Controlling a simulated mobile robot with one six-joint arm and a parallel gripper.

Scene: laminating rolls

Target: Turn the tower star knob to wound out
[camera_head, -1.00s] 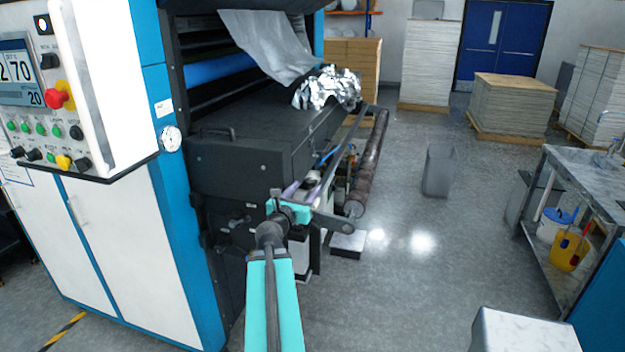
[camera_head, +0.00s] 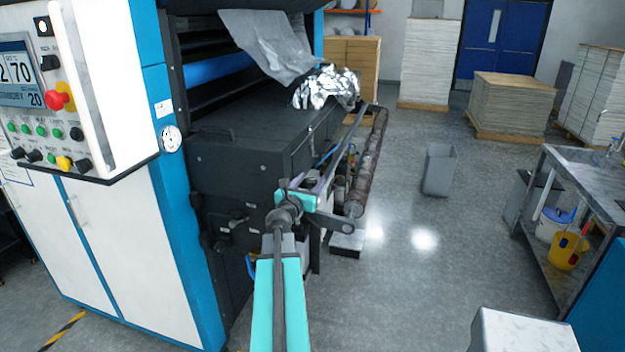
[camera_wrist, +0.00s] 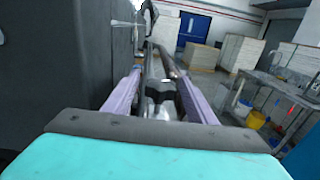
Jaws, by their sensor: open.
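My gripper (camera_head: 316,178) is at the near right corner of the dark machine body, its lilac fingers pointing away from the camera. In the wrist view my gripper (camera_wrist: 160,92) is open, with one finger on each side. A dark, lobed part (camera_wrist: 162,90) shows between the fingers, with a shiny grey part around it. It may be the star knob, but it is too small and partly hidden to be sure. I cannot tell whether the fingers touch it. In the head view my arm and gripper hide this spot.
The dark machine body (camera_head: 250,150) stands close on the left. A long brown roller (camera_head: 368,160) runs along its right side. A grey bar (camera_head: 345,150) lies beside the roller. A grey bin (camera_head: 439,170) and a steel workbench (camera_head: 575,185) stand right. Open floor lies between.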

